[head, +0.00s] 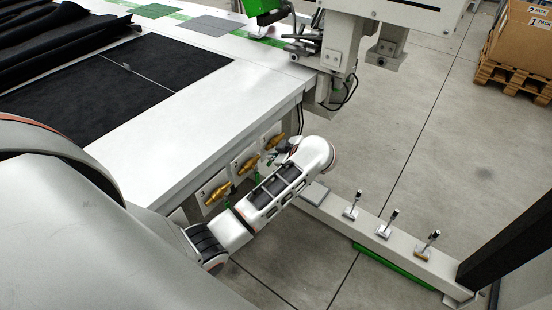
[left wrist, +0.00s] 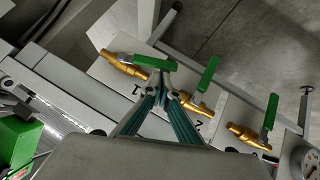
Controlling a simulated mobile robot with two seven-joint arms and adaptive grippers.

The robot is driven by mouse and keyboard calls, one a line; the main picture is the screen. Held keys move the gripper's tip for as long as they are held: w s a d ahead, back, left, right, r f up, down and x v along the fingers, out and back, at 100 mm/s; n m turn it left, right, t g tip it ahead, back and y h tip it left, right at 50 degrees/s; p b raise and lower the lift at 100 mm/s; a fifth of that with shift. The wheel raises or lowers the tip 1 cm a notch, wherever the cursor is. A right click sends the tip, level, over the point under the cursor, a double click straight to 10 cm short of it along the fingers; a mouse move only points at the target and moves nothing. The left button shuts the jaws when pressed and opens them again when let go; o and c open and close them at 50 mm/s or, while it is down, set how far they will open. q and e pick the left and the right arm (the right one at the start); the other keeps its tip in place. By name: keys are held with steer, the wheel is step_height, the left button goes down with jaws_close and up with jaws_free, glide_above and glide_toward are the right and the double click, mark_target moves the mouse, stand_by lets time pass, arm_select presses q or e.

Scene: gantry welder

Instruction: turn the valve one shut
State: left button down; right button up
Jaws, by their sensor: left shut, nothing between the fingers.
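Valve one is the brass valve (left wrist: 125,66) beside the label "1" in the left wrist view. Its green lever (left wrist: 148,61) lies roughly along the brass body. My left gripper (left wrist: 163,76) is shut and empty, its tips at or very close to the free end of that lever; I cannot tell whether they touch. In the head view my left gripper (head: 284,147) is partly hidden by its own wrist, close to the farthest brass valve (head: 276,140) on the panel under the table. My right gripper is not in view.
Valve two (left wrist: 195,104) and a third brass valve (left wrist: 245,135) sit alongside, their green levers crosswise to their bodies. The white table (head: 190,120) overhangs the valves. A low white beam (head: 345,215) with several upright pins runs along the floor. Open floor (head: 420,140) lies beyond.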

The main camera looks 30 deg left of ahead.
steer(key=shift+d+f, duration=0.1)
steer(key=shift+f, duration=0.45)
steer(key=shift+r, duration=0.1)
